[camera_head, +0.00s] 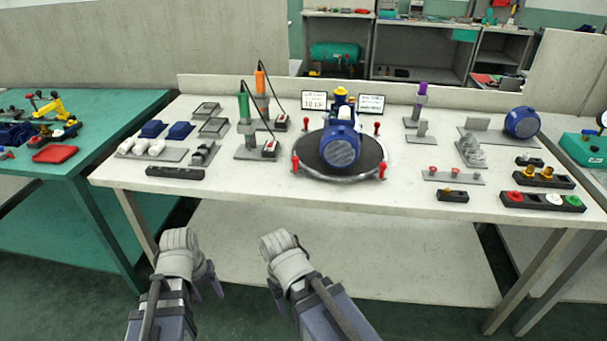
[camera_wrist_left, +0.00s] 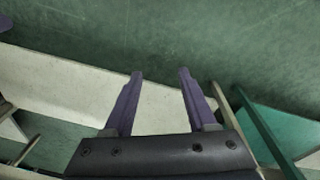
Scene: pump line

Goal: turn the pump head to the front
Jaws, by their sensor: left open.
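The blue pump (camera_head: 341,144) sits on a dark round turntable (camera_head: 312,160) near the middle of the white table. Its round grille-like end faces the front; a smaller blue part with a yellow top (camera_head: 341,91) shows behind it. Much of that rear part is hidden. My left gripper (camera_head: 208,291) is in front of the table, below its front edge and well apart from the pump. In the left wrist view its two purple fingers (camera_wrist_left: 160,75) are spread with nothing between them. My right gripper (camera_head: 277,292) is also in front of the table, its fingers partly hidden.
Red posts (camera_head: 383,170) stand around the turntable. Green (camera_head: 244,107) and orange (camera_head: 260,80) corded tools stand left of it. Two small signs (camera_head: 314,101) stand behind. Trays and fixtures fill the left; another blue motor (camera_head: 522,122) stands right. The front table strip is mostly clear.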

